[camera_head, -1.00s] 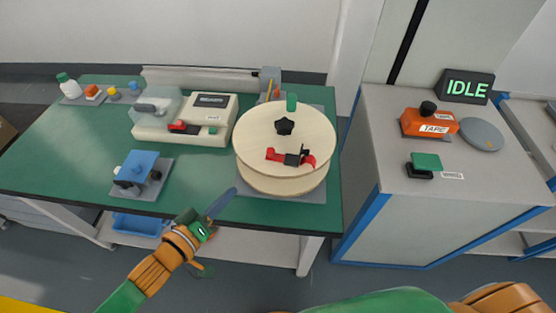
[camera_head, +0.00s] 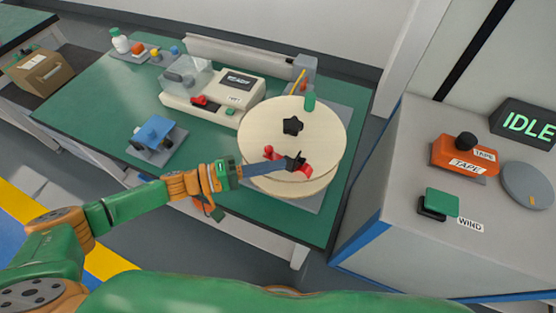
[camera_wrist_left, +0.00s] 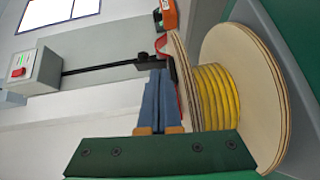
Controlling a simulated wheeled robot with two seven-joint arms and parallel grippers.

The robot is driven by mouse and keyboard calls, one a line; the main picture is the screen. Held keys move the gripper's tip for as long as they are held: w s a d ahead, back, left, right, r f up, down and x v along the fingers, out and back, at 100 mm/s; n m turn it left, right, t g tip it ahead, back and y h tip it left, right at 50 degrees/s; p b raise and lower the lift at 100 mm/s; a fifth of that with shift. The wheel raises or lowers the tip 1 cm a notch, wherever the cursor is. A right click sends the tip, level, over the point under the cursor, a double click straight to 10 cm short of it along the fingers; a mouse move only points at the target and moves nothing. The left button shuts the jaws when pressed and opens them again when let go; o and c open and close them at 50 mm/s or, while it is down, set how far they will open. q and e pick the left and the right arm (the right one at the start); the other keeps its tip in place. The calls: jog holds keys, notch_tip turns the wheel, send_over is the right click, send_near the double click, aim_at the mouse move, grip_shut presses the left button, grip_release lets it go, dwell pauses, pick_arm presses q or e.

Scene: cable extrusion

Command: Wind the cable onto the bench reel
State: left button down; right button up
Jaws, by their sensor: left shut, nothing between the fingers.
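The bench reel (camera_head: 285,128) has pale wooden flanges, a black knob on top, a green peg and a red-and-black clamp (camera_head: 288,162) on its top face. In the left wrist view yellow cable (camera_wrist_left: 215,98) is wound around the core between the reel's flanges (camera_wrist_left: 248,75). My left gripper (camera_head: 288,165) reaches in from the left, its blue fingertips at the clamp on the reel. In the left wrist view the blue fingers (camera_wrist_left: 160,98) are shut together beside the flange, with no object visible between them. Whether they touch the clamp is unclear. My right gripper is not visible.
A cream machine (camera_head: 230,92) with a display stands left of the reel, and a blue device (camera_head: 156,135) sits nearer the front. On the grey cabinet at right are an orange tape unit (camera_head: 463,158), a green WIND button (camera_head: 441,203) and an IDLE display (camera_head: 527,122).

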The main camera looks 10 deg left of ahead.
pick_arm(q)
jog(key=shift+d, duration=0.55)
jog(key=shift+a, duration=0.25)
jog(key=shift+d+r+n+t+p, duration=0.4)
jog(key=shift+d+t+p, duration=0.25)
jog(key=shift+p, duration=0.6)
jog(key=shift+d+f, duration=0.25)
jog(key=shift+d, duration=0.05)
jog(key=shift+s+f, duration=0.1)
jog(key=shift+s, duration=0.05)
